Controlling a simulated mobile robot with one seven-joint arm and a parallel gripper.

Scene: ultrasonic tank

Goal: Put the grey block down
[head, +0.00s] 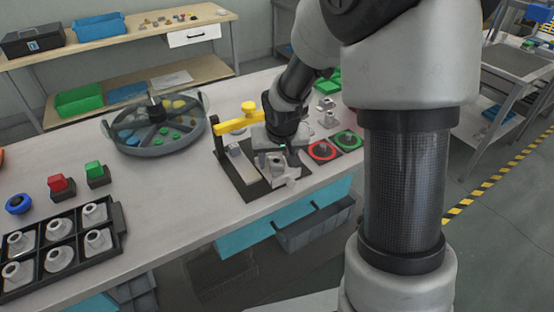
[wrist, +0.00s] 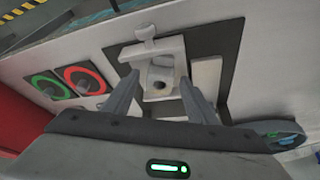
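I cannot tell whether the block's underside touches the mat.
A light bar (wrist: 206,82) lies beside the block. Red (head: 322,151) and green (head: 346,141) ringed holders stand right. A round divided tray (head: 157,147) stands left, and a black rack (head: 115,222) is at front left.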

